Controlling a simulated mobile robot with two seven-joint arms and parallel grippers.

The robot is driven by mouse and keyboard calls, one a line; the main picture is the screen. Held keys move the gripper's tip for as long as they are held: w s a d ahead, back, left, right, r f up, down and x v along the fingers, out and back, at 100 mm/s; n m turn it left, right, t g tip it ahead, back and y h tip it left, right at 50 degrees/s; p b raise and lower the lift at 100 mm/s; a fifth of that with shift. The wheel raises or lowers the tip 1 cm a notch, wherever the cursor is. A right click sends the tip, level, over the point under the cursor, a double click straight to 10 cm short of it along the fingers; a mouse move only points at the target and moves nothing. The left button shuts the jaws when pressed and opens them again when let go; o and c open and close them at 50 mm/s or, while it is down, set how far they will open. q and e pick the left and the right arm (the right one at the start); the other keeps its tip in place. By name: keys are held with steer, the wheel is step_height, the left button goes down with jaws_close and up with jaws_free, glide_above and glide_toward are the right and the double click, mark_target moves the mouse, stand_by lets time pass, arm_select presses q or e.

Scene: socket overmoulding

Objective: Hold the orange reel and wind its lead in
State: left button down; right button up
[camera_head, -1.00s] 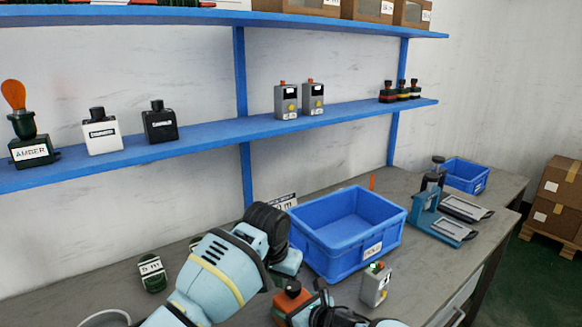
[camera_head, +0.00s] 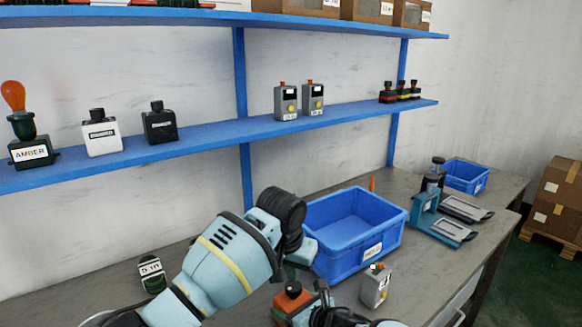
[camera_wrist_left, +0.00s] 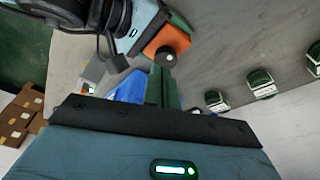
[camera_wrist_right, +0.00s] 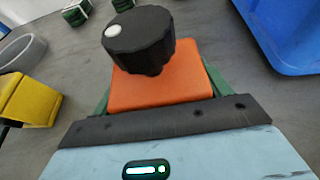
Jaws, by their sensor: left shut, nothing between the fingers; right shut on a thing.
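The orange reel (camera_head: 291,301) is low in the middle of the head view, with a dark knob on top. In the right wrist view the orange body (camera_wrist_right: 160,85) sits between the green fingers of my right gripper (camera_wrist_right: 158,92), which is shut on it. The black knob (camera_wrist_right: 138,42) carries a white dot. My left gripper (camera_head: 292,270) is just above the reel in the head view. In the left wrist view its green fingers (camera_wrist_left: 162,88) are closed and empty, their tips near the knob (camera_wrist_left: 167,59); contact is unclear. I cannot make out the lead.
A blue bin (camera_head: 345,262) stands close behind the reel, and a grey box (camera_head: 376,285) to its right. A green labelled reel (camera_head: 151,272) is at the left. A yellow block (camera_wrist_right: 28,98) shows in the right wrist view. The shelf (camera_head: 200,138) runs above.

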arm_select(q)
steer(key=shift+s+a+f+x, duration=0.1)
steer(key=shift+s+x, duration=0.15)
steer(key=shift+x, duration=0.9)
steer(key=shift+s+a+f+x, duration=0.1)
steer(key=shift+s+x, duration=0.15)
steer(key=shift+x, duration=0.9)
steer(key=shift+s+a+x, duration=0.1)
steer(key=shift+s+x, duration=0.15)
steer(key=shift+x, duration=0.9)
steer(key=shift+w, duration=0.35)
steer(key=shift+w+a, duration=0.1)
steer(key=shift+a, duration=0.25)
steer(key=shift+w+a+r, duration=0.1)
steer(key=shift+w+a, duration=0.15)
steer(key=shift+a, duration=0.4)
steer(key=shift+w+a, duration=0.3)
steer(key=shift+w, duration=0.05)
steer(key=shift+s+r, duration=0.1)
steer(key=shift+s, duration=0.1)
steer(key=shift+s+a, duration=0.15)
steer(key=shift+a, duration=0.05)
step_height(320, 180, up, 6)
glide_above(293, 294)
steer(key=s+a, duration=0.1)
steer(key=a, duration=0.2)
steer(key=shift+f, duration=0.2)
